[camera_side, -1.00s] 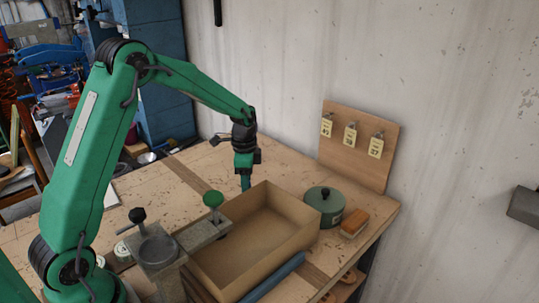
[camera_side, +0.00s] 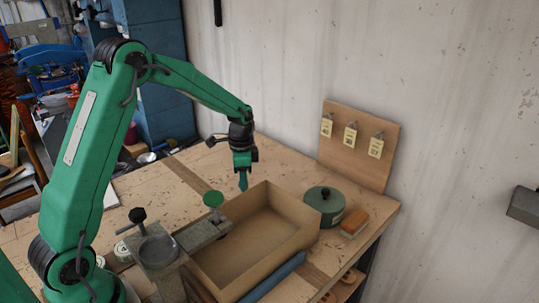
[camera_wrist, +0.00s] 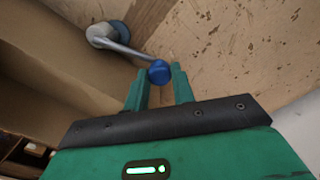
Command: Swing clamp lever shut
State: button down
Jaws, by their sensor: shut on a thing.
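The clamp lever (camera_wrist: 128,49) is a thin grey metal arm in the wrist view. It runs from a round pale pivot (camera_wrist: 104,35) to a blue ball knob (camera_wrist: 159,72). My gripper (camera_wrist: 159,80) is shut on the knob, which sits between its green fingertips. In the side view my gripper (camera_side: 243,184) points down just behind the far wall of an open cardboard box.
The cardboard box (camera_side: 205,267) stands on the wooden bench (camera_side: 165,185). The bench behind my gripper is clear.

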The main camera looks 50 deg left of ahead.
jog(key=a+n, duration=0.1)
jog(key=s+a+n, duration=0.1)
jog(key=n, duration=0.1)
jog(key=s+a+n, duration=0.1)
jog(key=n, duration=0.1)
jog(key=s+a+n, duration=0.1)
jog(key=n, duration=0.1)
jog(key=shift+n, duration=0.4)
jog(key=s+n, duration=0.1)
jog(key=s+a+n, duration=0.1)
jog(key=n, duration=0.1)
jog(key=shift+s, duration=0.1)
jog(key=shift+s+a+n, duration=0.1)
jog(key=shift+s+n, duration=0.45)
jog(key=shift+n, duration=0.4)
jog(key=shift+s+a+n, duration=0.1)
jog(key=shift+s+n, duration=0.4)
jog(key=shift+n, duration=0.45)
jog(key=c, duration=1.2)
grip_release()
jog(key=shift+o, duration=0.2)
jog(key=shift+r, duration=0.15)
